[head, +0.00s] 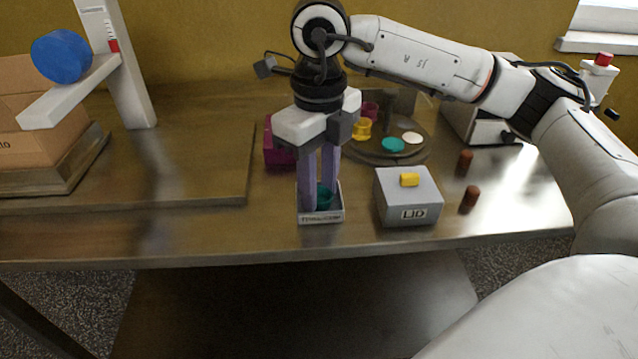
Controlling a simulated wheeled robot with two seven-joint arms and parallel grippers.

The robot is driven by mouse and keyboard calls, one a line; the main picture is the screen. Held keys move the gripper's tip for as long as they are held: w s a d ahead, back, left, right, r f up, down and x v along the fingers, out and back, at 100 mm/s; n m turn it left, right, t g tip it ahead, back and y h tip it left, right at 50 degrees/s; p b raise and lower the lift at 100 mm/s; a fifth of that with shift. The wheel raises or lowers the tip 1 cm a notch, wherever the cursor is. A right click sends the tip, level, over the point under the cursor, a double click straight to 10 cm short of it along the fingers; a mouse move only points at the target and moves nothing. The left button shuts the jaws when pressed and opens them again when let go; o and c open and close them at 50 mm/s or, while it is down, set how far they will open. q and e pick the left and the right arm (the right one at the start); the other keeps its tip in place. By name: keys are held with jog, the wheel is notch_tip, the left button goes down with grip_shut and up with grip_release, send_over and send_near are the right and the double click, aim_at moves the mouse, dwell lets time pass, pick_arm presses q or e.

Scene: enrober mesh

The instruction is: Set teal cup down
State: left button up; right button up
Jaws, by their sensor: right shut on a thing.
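The teal cup (325,197) is low inside a small white open-topped tray (322,217) with dark lettering on its front, near the table's front edge. My right gripper (323,200) points straight down over the tray, with its long purple fingers on either side of the cup. It is shut on the cup. The fingers hide part of the cup, and I cannot tell if its base touches the tray floor. My left gripper is not in view.
A grey box marked LID with a yellow knob (409,180) stands just right of the tray. Behind are a magenta container (280,150) and a round turntable (365,154) with coloured pieces. Two brown cylinders (469,198) stand at right.

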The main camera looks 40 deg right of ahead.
aim_at(319, 201)
jog(key=shift+f, duration=0.2)
jog(key=o, duration=0.8)
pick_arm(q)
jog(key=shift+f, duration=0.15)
pick_arm(e)
jog(key=shift+r, duration=0.25)
pick_arm(q)
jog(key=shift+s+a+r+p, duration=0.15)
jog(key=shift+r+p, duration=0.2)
jog(key=shift+p, duration=0.2)
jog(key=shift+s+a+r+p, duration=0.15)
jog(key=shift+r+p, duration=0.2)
jog(key=shift+p, duration=0.2)
pick_arm(e)
notch_tip(319, 201, up, 12)
